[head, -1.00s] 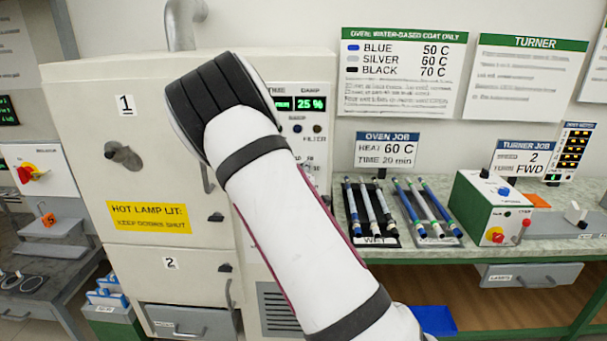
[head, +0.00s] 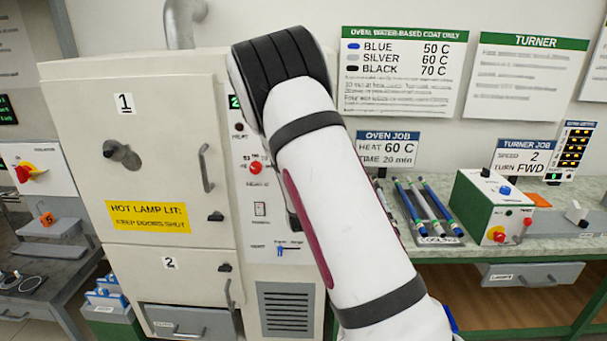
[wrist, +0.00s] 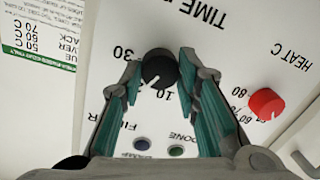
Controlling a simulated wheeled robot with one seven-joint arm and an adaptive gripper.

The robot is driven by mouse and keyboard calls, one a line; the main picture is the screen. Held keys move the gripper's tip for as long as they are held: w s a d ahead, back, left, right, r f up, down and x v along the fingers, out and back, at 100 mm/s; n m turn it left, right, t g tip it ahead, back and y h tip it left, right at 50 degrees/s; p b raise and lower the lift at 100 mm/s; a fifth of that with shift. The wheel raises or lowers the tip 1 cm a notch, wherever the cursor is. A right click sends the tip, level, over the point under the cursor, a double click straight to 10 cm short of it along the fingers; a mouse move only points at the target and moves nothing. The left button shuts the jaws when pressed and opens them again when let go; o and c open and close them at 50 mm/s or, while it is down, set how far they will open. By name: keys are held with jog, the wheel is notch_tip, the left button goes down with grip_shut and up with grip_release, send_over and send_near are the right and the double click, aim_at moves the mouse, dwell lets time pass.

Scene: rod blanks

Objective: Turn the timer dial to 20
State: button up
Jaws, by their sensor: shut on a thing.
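The black timer dial (wrist: 160,68) is on the oven's white panel under the word TIME, upside down in the wrist view. My gripper (wrist: 161,67) is shut on it, with a teal-padded finger on either side. Printed numbers, among them 10 and 30, surround the dial. A pale mark shows near its lower-left edge, but I cannot tell which number it points to. In the head view my arm hides the gripper and the timer dial.
The red heat dial (wrist: 266,104) is right of my gripper; it also shows in the head view (head: 256,168). Two small lamps sit below the timer dial. The oven door handle (head: 206,168) stands out left of the panel. The oven job sign (head: 387,149) reads TIME 20 min.

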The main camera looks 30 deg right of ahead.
jog(key=shift+m, duration=0.5)
jog(key=o, duration=1.2)
jog(key=shift+c, duration=0.2)
jog(key=shift+s, duration=0.1)
jog(key=v, duration=1.1)
jog(key=shift+s+a, duration=0.15)
jog(key=shift+s, duration=0.25)
jog(key=shift+r, duration=0.1)
